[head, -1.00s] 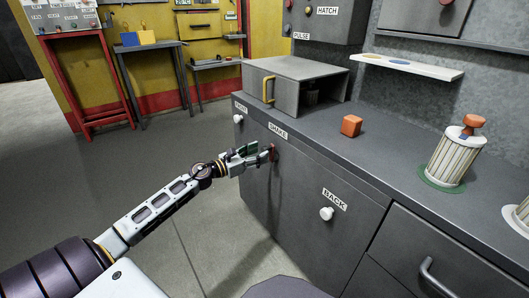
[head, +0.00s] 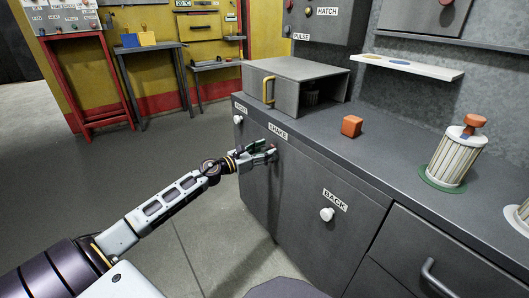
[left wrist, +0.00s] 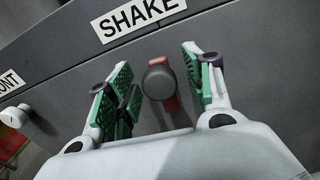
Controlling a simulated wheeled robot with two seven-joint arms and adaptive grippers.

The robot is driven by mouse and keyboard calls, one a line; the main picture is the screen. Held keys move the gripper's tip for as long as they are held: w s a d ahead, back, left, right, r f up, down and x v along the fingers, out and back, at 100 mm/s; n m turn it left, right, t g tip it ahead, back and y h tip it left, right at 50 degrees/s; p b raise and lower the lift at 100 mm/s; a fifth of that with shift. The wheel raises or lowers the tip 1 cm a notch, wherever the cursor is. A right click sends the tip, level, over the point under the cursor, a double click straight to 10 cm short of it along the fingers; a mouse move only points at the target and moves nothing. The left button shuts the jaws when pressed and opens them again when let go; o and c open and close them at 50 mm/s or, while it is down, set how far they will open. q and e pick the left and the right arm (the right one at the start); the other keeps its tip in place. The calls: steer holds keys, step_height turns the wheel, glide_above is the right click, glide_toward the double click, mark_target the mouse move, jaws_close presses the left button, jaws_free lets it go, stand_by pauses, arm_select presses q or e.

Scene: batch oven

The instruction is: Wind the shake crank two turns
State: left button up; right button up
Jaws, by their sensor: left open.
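The shake crank (left wrist: 158,80), with a round dark grey knob and a red arm, is on the grey cabinet front below the SHAKE label (head: 278,130). In the head view it is mostly hidden by my left gripper (head: 266,150), with only a bit of red showing. In the left wrist view the knob stands between the open green-padded fingers, with visible gaps on both sides. The fingers do not grip it. My right gripper is not in view.
White knobs sit on the same front, one by the BACK label (head: 327,214) and one at the left (head: 239,119). The floor left of the cabinet is clear.

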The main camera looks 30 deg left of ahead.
arm_select(q)
steer(key=shift+c, duration=0.3)
jaws_close()
steer(key=shift+w+a+n+p, duration=0.1)
steer(key=shift+a+n+p, duration=0.2)
steer(key=shift+n, duration=0.2)
steer(key=shift+o, duration=0.3)
jaws_free()
steer(key=v, duration=1.2)
stand_by(0.8)
steer(key=shift+d+r, duration=0.1)
stand_by(0.5)
